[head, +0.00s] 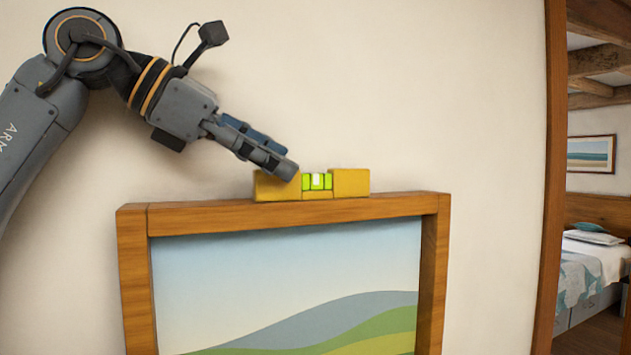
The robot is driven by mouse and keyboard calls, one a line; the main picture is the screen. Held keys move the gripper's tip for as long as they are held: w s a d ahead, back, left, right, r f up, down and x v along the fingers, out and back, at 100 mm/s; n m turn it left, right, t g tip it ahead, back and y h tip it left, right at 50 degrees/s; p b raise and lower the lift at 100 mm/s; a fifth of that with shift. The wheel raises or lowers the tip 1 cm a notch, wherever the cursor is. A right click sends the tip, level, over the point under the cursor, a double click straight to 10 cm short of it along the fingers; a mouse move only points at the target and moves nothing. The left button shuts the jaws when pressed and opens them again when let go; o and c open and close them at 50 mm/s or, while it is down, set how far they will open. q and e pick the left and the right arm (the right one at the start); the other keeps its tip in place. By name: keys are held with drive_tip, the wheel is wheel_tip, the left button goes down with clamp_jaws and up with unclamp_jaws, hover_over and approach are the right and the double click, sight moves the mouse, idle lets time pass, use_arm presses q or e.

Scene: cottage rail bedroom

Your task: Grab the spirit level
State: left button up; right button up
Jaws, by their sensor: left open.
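The spirit level (350,183) is a short yellow block with a bright green vial in its middle. It lies along the top edge of a wooden picture frame (200,216), right of that edge's middle. My left gripper (285,166) comes in from the upper left, its fingers slanting down to the right. Its fingertips overlap the left half of the level in the head view and hide part of its top. The gripper is open. I cannot tell whether a finger touches the level. My right gripper is not in view.
The frame holds a landscape picture (290,270) and stands against a pale wall (430,90). A wooden door post (553,150) is at the right. Beyond it a bed (597,262) and a small picture (591,154) show. The wall above the level is clear.

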sight(314, 184)
use_arm(q)
drive_tip(key=shift+w+d+f, duration=0.1)
drive_tip(key=shift+w+d, duration=0.05)
drive_tip(key=shift+d, duration=0.1)
drive_tip(key=shift+d+f+p, duration=0.1)
drive_tip(key=shift+d+p, duration=0.25)
drive_tip(key=shift+p, duration=0.1)
drive_tip(key=p+x, duration=0.1)
drive_tip(key=x, duration=0.2)
drive_tip(key=shift+d, duration=0.25)
drive_tip(key=shift+w+d+f, duration=0.2)
drive_tip(key=shift+d+f, duration=0.05)
drive_tip(key=shift+f, duration=0.05)
drive_tip(key=shift+s+a+r, duration=0.1)
drive_tip(key=shift+a, duration=0.1)
drive_tip(key=c, duration=0.6)
clamp_jaws()
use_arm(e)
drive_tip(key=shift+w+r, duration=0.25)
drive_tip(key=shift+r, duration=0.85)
